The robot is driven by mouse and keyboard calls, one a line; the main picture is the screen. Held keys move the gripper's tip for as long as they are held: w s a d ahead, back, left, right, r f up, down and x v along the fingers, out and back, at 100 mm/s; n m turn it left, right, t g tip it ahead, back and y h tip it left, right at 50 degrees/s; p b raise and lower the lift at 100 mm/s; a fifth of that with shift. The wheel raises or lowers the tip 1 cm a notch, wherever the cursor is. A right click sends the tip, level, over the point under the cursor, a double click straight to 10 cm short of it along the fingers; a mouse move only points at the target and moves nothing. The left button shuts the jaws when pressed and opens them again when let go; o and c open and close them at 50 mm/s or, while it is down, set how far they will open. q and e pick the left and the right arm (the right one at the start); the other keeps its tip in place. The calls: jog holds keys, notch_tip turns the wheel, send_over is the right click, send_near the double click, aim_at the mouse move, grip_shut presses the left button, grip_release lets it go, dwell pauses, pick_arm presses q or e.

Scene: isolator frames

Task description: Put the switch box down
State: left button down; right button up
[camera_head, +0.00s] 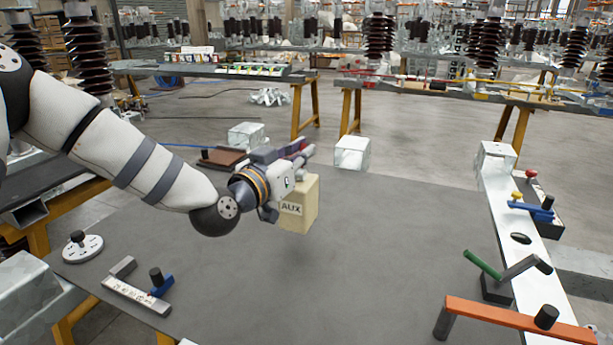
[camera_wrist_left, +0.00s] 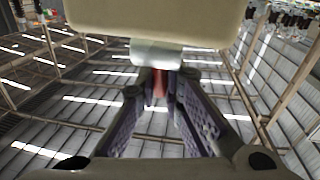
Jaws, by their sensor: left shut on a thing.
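The switch box (camera_head: 304,204) is a cream block marked AUX. In the head view it is near the middle, over the grey table top (camera_head: 230,285). A faint dark patch lies on the table below it; I cannot tell whether it touches the table. My left gripper (camera_head: 299,160) comes in from the left and is shut on the box's top part. In the left wrist view the box (camera_wrist_left: 155,18) fills the top, with a pale cylinder (camera_wrist_left: 156,53) and a red part (camera_wrist_left: 160,80) between the fingers. My right gripper is not in view.
An orange-red bar lever (camera_head: 505,318), a green-handled lever (camera_head: 482,264) and a blue lever (camera_head: 530,207) stand at the right. A white disc (camera_head: 83,249) and a scale plate (camera_head: 137,295) lie at the left. The table's front middle is clear.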

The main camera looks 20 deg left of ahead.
pick_arm(q)
jog(key=shift+w+a+f, duration=0.3)
jog(key=shift+w+f, duration=0.45)
jog(key=shift+f, duration=0.15)
jog(key=shift+w+a+f+b, duration=0.15)
jog(key=shift+f+b, duration=0.5)
jog(key=shift+f, duration=1.2)
jog(key=c, duration=1.7)
grip_release()
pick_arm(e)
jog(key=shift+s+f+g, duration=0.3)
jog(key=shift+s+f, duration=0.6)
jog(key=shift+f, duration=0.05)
